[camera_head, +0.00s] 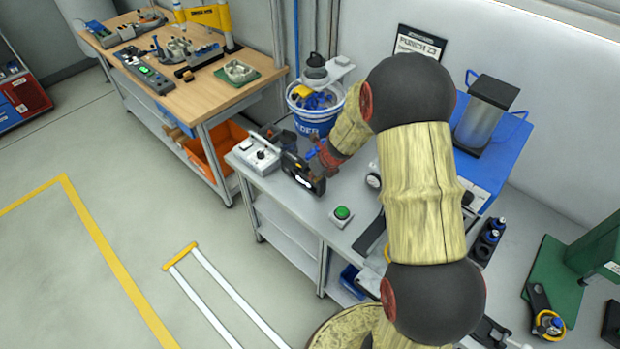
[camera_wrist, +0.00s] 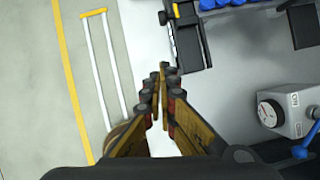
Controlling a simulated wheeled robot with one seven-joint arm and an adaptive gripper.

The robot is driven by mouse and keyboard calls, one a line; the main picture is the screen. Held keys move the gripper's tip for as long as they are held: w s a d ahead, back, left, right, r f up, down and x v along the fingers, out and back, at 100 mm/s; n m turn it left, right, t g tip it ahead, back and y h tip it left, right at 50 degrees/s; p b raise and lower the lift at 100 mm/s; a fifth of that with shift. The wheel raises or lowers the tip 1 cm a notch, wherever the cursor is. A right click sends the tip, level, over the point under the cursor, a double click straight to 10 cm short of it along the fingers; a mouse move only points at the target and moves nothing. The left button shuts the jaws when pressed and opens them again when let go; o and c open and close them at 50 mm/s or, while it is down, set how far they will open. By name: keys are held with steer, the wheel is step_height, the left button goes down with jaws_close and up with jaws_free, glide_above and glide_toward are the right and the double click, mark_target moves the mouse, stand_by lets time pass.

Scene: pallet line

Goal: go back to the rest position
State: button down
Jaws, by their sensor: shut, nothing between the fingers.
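My gripper (camera_wrist: 159,76) is shut and empty in the wrist view. Its yellow-brown fingers with dark red and black joints come together at the tips. It hangs over the front edge of the grey bench (camera_wrist: 236,62), with pale floor to the left. In the head view my arm arches from the lower right over the bench. Its far end points down beside a black device (camera_head: 301,176) near the bench's front edge. The fingertips are too small there to make out, and I cannot tell how close they are to the device.
A white-grey box (camera_head: 258,152) and a green button (camera_head: 342,213) sit on the bench. A blue bucket (camera_head: 318,122) stands behind. A wooden table (camera_head: 186,96) is at the upper left; a green press (camera_head: 560,275) is at the right. The floor at the left is open.

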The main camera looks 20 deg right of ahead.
steer(key=shift+s+r, duration=0.15)
steer(key=shift+r, duration=0.15)
steer(key=s+a+f+n+g+y, duration=0.1)
steer(key=s+a+f+n+g, duration=0.15)
steer(key=s+n, duration=0.4)
steer(key=s+a+r+n+t+b, duration=0.1)
steer(key=s+a+r+n+b, duration=0.2)
steer(key=s+r+n, duration=0.3)
steer(key=s+a+r+n+t+h+b, duration=0.1)
steer(key=s+a+r+n+b, duration=0.2)
steer(key=s+n, duration=0.7)
steer(key=s+a+r+n+t+h+b, duration=0.1)
steer(key=s+a+r+n+b, duration=0.3)
steer(key=r+n, duration=0.7)
steer(key=shift+s+r+b, duration=0.15)
steer(key=shift+s+b, duration=1.05)
steer(key=shift+s, duration=1.15)
